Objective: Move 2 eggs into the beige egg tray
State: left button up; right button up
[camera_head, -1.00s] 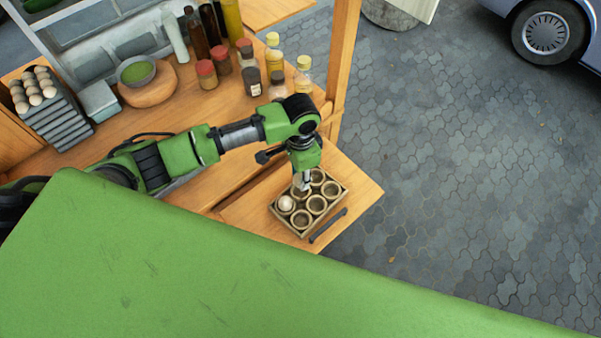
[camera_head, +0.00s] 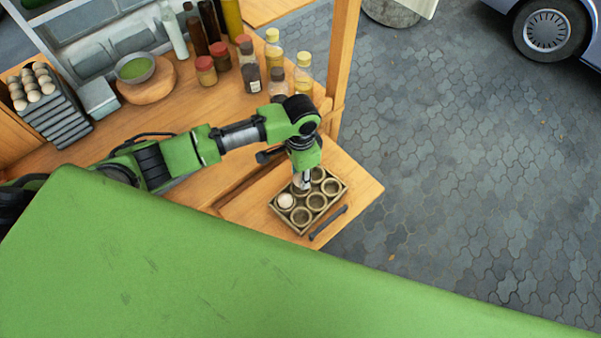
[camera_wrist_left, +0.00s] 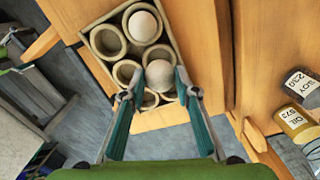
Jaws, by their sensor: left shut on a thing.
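The beige egg tray (camera_head: 324,211) with round cups sits on the wooden surface near its right corner. One pale egg (camera_head: 285,201) rests in a cup at the tray's left side; it also shows in the left wrist view (camera_wrist_left: 142,26). My left gripper (camera_head: 302,184) points down over the tray, beside that egg. In the left wrist view its two fingers (camera_wrist_left: 160,84) are shut on a second egg (camera_wrist_left: 160,72), held at a cup neighbouring the first egg. Whether this egg touches the cup's bottom is hidden. My right gripper is out of view.
A stacked grey egg carton (camera_head: 62,121) with several eggs stands at the far left. A bowl of green stuff (camera_head: 135,70) stands on a wooden board. Several bottles and jars (camera_head: 274,55) line the back. A dark handle (camera_head: 328,224) lies just in front of the tray.

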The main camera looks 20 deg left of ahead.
pick_arm(q)
jog(key=shift+f, duration=0.3)
jog(key=shift+f+b, duration=0.6)
jog(key=shift+f, duration=0.35)
dwell(0.3)
jog(key=shift+f+b, duration=0.6)
jog(key=shift+f, duration=0.5)
dwell(0.4)
jog(key=o, duration=0.8)
notch_tip(320, 180, up, 12)
dwell(0.4)
